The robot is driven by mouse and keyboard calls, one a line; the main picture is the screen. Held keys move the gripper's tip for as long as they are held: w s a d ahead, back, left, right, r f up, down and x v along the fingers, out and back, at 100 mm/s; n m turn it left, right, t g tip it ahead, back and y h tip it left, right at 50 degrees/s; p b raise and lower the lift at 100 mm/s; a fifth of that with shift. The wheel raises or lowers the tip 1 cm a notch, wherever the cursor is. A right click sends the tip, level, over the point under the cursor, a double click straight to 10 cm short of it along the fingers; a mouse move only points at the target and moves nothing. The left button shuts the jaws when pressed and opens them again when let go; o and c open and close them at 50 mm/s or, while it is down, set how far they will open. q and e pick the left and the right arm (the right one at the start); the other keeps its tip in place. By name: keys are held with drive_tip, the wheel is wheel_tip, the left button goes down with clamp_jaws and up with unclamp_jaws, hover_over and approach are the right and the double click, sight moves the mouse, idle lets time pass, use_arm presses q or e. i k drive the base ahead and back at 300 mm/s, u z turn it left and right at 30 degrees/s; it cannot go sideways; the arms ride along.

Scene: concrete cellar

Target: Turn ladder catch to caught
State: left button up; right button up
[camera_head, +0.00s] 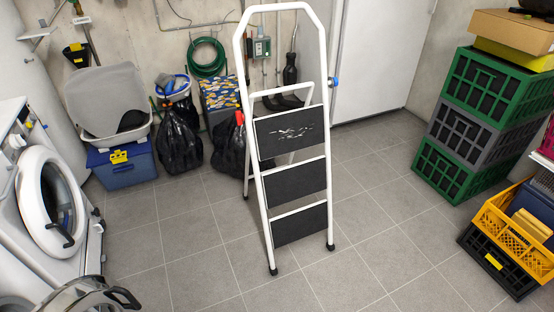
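A white folding step ladder (265,165) with dark treads stands upright in the middle of the floor. Its front frame faces me, and its rear legs show behind it, set apart from the front. A small blue part (333,82) shows at the ladder's right rail; I cannot tell whether it is the catch or something on the wall behind. The catch's position cannot be made out. Neither of my grippers is in view.
A washing machine (18,188) with its round door open stands at the left. Black bags (180,140) and a blue box (124,166) stand by the back wall. Green and grey crates (478,115) and a yellow crate (512,232) are at the right. The tiled floor around the ladder is clear.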

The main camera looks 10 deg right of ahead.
sight(240, 117)
drive_tip(key=u, duration=0.2)
drive_tip(key=i, duration=1.1)
drive_tip(key=z, duration=0.3)
